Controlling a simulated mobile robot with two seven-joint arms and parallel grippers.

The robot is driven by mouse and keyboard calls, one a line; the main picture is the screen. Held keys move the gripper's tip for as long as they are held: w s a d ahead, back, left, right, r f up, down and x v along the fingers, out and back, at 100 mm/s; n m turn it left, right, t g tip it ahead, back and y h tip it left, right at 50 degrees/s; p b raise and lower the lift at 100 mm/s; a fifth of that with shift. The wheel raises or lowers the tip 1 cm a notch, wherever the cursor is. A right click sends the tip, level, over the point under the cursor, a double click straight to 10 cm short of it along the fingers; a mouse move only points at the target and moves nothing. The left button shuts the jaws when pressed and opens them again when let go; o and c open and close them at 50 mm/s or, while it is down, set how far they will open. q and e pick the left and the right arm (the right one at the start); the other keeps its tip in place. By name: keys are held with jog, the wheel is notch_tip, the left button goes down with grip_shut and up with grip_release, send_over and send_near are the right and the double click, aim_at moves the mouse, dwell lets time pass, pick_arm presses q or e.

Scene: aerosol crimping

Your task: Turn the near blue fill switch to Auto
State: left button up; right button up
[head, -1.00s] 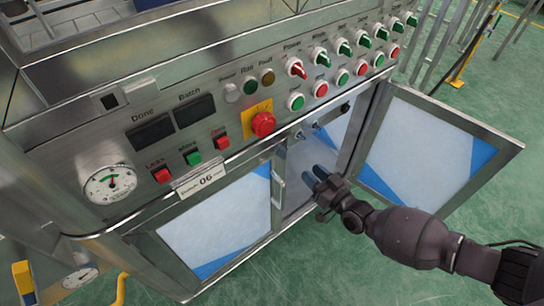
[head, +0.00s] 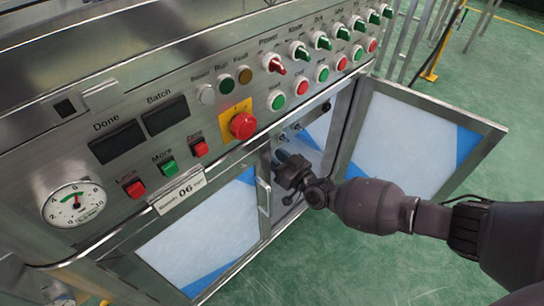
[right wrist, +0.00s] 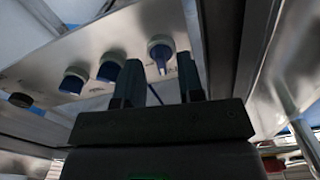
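Three blue switches show in the right wrist view on a tilted metal panel: a left one (right wrist: 72,82), a middle one (right wrist: 110,68) and a right one (right wrist: 161,50). The right one has a pale pointer mark. My right gripper (right wrist: 162,80) is open, and its two dark fingers appear either side of this switch, with a visible gap. I cannot tell whether they touch it. In the head view my right gripper (head: 289,164) is at the open cabinet doorway, below the small switches (head: 283,138). Switch labels are unreadable. My left gripper is not in view.
An open glazed door (head: 410,135) stands to the right of my right gripper; a shut one (head: 205,230) is at its left. The front panel above carries a red emergency button (head: 243,126), several knobs, push buttons and a gauge (head: 74,204). Green floor (head: 345,260) is clear.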

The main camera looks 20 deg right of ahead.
jog(key=shift+w+a, duration=0.2)
jog(key=shift+w, duration=0.45)
grip_shut()
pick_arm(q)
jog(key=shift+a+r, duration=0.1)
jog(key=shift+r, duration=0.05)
pick_arm(e)
jog(key=shift+r+n, duration=0.1)
jog(key=shift+n, duration=0.2)
pick_arm(q)
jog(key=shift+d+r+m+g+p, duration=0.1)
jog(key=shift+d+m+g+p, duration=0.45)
jog(key=shift+p, duration=1.25)
pick_arm(e)
jog(key=shift+d+n, duration=0.2)
jog(key=shift+n, duration=4.9)
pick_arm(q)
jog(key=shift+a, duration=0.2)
